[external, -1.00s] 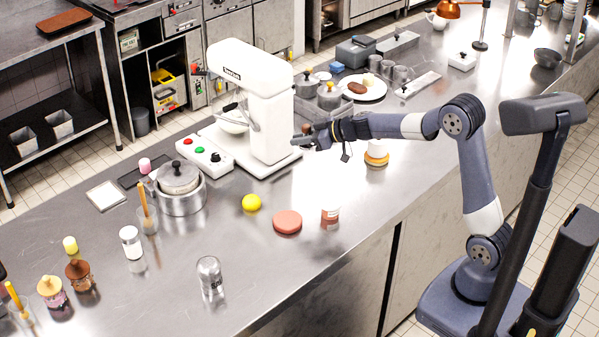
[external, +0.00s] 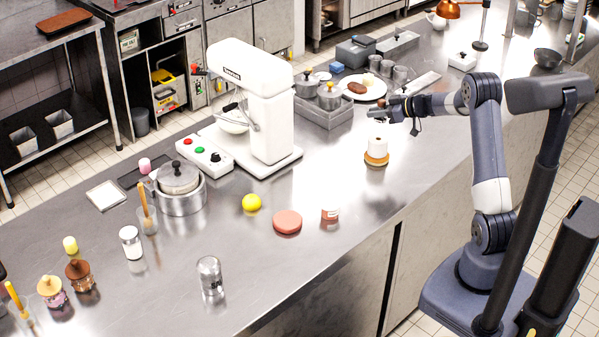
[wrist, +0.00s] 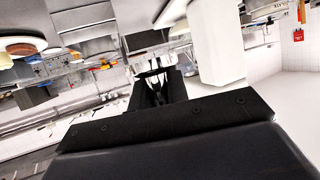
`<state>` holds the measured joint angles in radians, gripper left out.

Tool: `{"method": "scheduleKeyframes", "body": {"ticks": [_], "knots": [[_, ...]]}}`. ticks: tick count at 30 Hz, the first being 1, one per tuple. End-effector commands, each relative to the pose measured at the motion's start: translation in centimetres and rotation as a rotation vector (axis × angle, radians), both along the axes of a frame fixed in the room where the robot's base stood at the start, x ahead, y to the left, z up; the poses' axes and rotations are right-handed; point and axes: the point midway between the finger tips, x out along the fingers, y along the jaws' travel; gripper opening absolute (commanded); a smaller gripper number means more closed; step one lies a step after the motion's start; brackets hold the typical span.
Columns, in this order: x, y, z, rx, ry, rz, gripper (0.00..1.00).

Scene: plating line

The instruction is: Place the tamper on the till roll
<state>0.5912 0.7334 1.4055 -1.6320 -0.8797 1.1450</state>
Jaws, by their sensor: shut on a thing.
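The white till roll (external: 377,147) stands upright on a round orange-brown base (external: 376,160) near the middle of the counter. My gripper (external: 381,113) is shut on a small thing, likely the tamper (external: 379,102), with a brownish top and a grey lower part. The gripper holds it in the air, above the till roll in the external view and clear of it. In the wrist view, my gripper (wrist: 157,85) shows dark fingers, and the held thing cannot be made out clearly.
A white stand mixer (external: 255,110) is left of the roll. A grey crate (external: 325,115) with lidded pots and a white plate (external: 376,92) stand behind. A small jar (external: 330,213), a pink disc (external: 287,222) and a yellow ball (external: 251,202) are in front-left.

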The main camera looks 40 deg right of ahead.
Motion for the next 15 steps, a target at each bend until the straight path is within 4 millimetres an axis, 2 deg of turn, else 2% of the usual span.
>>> {"method": "scheduleKeyframes", "body": {"ticks": [1,3,8,15], "knots": [[0.0,0.0,-1.2,0.004,0.004,-0.001,0.0],[0.0,0.0,-2.4,0.003,0.002,0.0,0.0],[0.1,0.0,-3.8,0.002,0.001,-0.001,0.0],[0.0,0.1,-7.0,0.003,0.002,0.0,0.0]]}}
